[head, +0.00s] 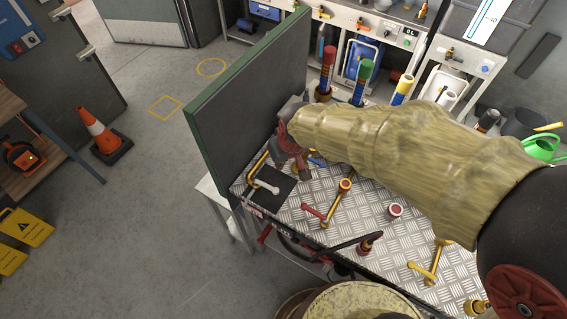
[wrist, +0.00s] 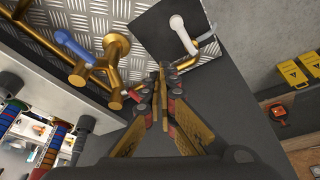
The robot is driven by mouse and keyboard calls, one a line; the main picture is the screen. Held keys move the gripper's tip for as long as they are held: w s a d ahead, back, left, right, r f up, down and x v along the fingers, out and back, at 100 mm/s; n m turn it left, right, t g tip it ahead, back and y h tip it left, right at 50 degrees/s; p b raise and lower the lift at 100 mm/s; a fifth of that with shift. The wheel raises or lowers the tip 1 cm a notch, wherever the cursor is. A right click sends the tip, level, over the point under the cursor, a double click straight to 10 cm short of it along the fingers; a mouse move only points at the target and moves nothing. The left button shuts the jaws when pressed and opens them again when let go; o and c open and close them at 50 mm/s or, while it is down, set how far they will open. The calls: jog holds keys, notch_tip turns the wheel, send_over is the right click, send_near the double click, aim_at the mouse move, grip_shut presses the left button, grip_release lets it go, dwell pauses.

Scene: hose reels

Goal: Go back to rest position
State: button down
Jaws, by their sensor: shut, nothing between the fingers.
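My gripper (wrist: 161,90) is shut with nothing between its fingers. In the wrist view its fingertips point toward a dark square plate (wrist: 150,40) with a white-handled lever (wrist: 184,36). In the head view my gripper (head: 291,150) is at the end of my yellowish sleeved arm, close to a dark upright panel with green edges (head: 250,95). It is over the far left part of a metal tread-plate bench (head: 330,235). The sleeve hides part of the bench behind it. I cannot tell whether my gripper touches the panel.
The bench holds a red-handled valve (head: 315,212), a yellow-handled fitting (head: 428,270) and a red-white cap (head: 395,210). Coloured upright cylinders (head: 362,82) stand at its back. A traffic cone (head: 103,135) and yellow signs (head: 30,228) stand left. The grey floor between is clear.

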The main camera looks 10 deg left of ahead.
jog(key=shift+s+a+r, duration=0.1)
jog(key=shift+s+r, duration=0.1)
jog(key=shift+r, duration=0.25)
jog(key=shift+s+a+r, duration=0.1)
jog(key=shift+s+r, duration=0.1)
jog(key=shift+r, duration=0.25)
jog(key=shift+d, duration=0.1)
jog(key=s+d+r+m+b, duration=0.1)
jog(key=s+d+r, duration=0.3)
jog(key=d, duration=0.5)
jog(key=s+d+r+m+t+h+b, duration=0.1)
jog(key=s+d+r+m, duration=0.3)
jog(key=d, duration=0.5)
jog(key=s+d+r+m+t+h+b, duration=0.1)
jog(key=s+d+r, duration=0.3)
jog(key=d, duration=0.6)
jog(key=shift+s+r+m, duration=0.25)
jog(key=shift+s+m, duration=0.45)
jog(key=shift+s, duration=0.55)
